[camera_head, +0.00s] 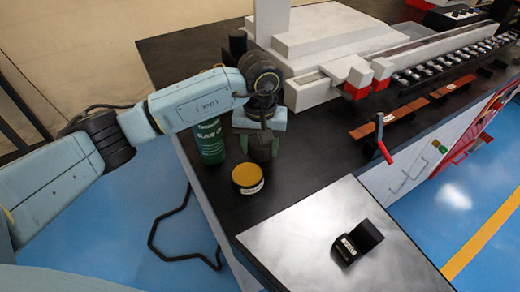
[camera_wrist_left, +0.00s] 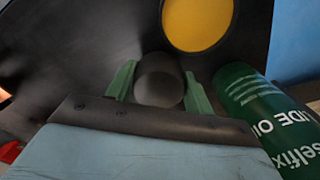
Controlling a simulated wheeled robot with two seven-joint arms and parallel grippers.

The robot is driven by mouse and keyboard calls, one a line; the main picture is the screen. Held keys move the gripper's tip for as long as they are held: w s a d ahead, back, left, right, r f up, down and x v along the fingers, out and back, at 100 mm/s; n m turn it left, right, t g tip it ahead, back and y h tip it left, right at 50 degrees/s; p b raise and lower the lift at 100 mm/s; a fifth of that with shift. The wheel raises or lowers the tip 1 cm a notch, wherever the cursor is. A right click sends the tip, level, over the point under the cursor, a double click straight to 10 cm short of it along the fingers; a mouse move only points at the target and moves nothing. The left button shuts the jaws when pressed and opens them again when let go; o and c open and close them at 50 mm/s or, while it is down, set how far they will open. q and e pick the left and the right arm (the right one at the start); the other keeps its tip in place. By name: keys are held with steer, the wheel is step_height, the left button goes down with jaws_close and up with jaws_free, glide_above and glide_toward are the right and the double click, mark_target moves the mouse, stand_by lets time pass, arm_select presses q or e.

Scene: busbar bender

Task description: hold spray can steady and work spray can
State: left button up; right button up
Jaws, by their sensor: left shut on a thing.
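My left gripper (camera_head: 260,144) points down at the near left part of the black bench. Its green fingers are shut on a dark grey cylinder (camera_head: 261,153), which stands upright at the bench top. In the left wrist view the cylinder's round dark top (camera_wrist_left: 159,85) shows between the two fingers (camera_wrist_left: 158,92). A green can (camera_head: 210,143) with white lettering stands just left of the gripper, apart from the held cylinder. It also shows at the right of the left wrist view (camera_wrist_left: 262,105). No label is visible on the held cylinder, so I cannot tell if it is the spray can. My right gripper is out of view.
A yellow-topped tin (camera_head: 248,177) stands near the bench's front edge, close to the gripper. A black block (camera_head: 357,240) lies on the grey plate (camera_head: 300,245). The white bending machine (camera_head: 335,40) and a red-handled lever (camera_head: 383,140) are behind and to the right.

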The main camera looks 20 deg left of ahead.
arm_select(q)
step_height(320, 180, down, 2)
steer(key=shift+f, duration=0.1)
steer(key=shift+f, duration=0.2)
steer(key=o, duration=1.1)
steer(key=shift+c, duration=0.2)
steer(key=shift+r, duration=0.1)
